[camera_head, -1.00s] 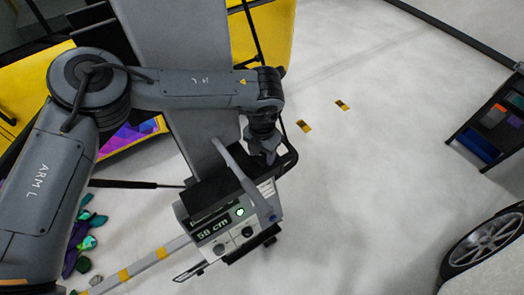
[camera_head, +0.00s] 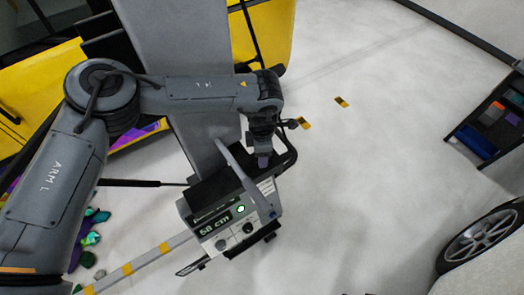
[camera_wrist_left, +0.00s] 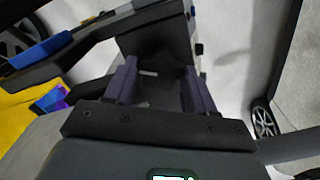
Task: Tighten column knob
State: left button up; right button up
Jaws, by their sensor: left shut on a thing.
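The grey column (camera_head: 165,50) runs down from the top of the head view to a control box (camera_head: 232,225) with a display reading 58 cm. My right gripper is not in view.
A yellow-and-grey striped bar (camera_head: 135,265) reaches left from the box along the floor. Small coloured pieces (camera_head: 90,238) lie at the lower left. A dark shelf rack (camera_head: 490,125) and a car wheel (camera_head: 484,240) are at the right.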

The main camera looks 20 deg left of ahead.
pick_arm(q)
jog(key=m, duration=0.6)
jog(key=shift+m, duration=0.3)
jog(key=m, duration=0.5)
jog(key=shift+r+m, duration=0.1)
jog(key=shift+m, duration=0.2)
jog(key=o, duration=1)
jog(key=shift+o, duration=0.2)
notch_tip(320, 180, up, 11)
jog(key=shift+b, duration=0.45)
